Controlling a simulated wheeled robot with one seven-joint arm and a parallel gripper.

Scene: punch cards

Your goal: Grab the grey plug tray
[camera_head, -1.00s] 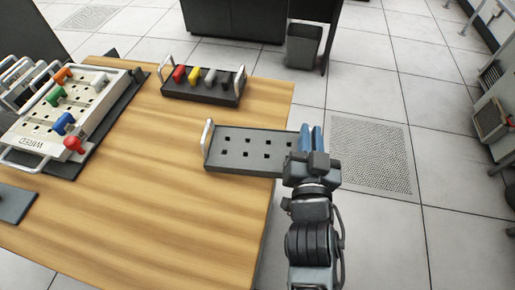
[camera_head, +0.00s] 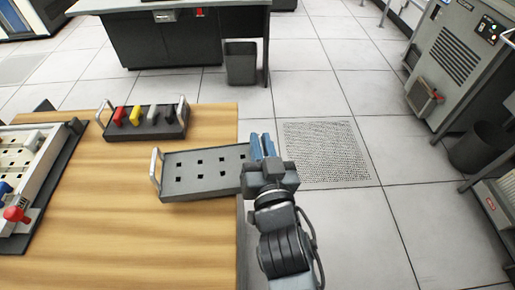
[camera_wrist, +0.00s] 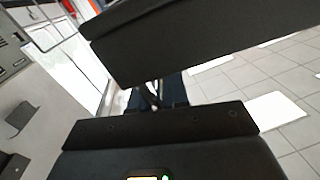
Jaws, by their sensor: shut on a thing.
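The grey plug tray (camera_head: 188,185) is a flat tray with rows of square black holes and a light handle at its left end. In the head view it is at the right edge of the wooden table, its right end beside my gripper (camera_head: 262,146). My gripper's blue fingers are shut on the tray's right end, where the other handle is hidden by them. In the wrist view dark surfaces fill much of the picture, and the grip itself is hard to make out.
A dark rack (camera_head: 150,128) with red, yellow, grey and black plugs stands behind the tray on the wooden table (camera_head: 120,230). A white board (camera_head: 30,165) with coloured plugs is at the left. A bin (camera_head: 241,64) and a desk stand beyond.

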